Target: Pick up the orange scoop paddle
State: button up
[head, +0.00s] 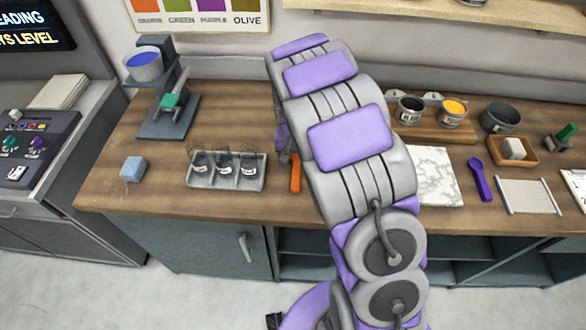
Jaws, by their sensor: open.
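The orange scoop paddle (295,174) is on the wooden worktop, just right of the tray of small jars. Only a narrow orange length of it shows; my arm hides the rest. My gripper (284,152) shows partly behind the left edge of my arm, low over the worktop at the paddle's upper left. It is open. Whether it touches the paddle cannot be told.
A grey tray (194,182) with small jars stands close left, and a blue cube (133,169) lies beyond it. A press-like stand (167,115) is at the back left. Right of my arm are a white marble slab (437,178), a purple spoon (480,180) and ink cups.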

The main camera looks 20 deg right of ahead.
aim_at(297, 166)
jog(key=f, duration=0.1)
jog(key=d+f, duration=0.2)
jog(key=shift+w+f+b, duration=0.1)
jog(key=shift+f+b, duration=0.15)
jog(key=shift+b, duration=0.1)
jog(key=shift+a, duration=0.4)
jog(key=shift+c, duration=0.5)
jog(key=shift+a, duration=0.4)
jog(key=c, duration=0.3)
jog(key=shift+r, duration=0.1)
jog(key=shift+c, duration=0.8)
jog(key=shift+d, duration=0.6)
grip_shut()
jog(key=shift+a, duration=0.1)
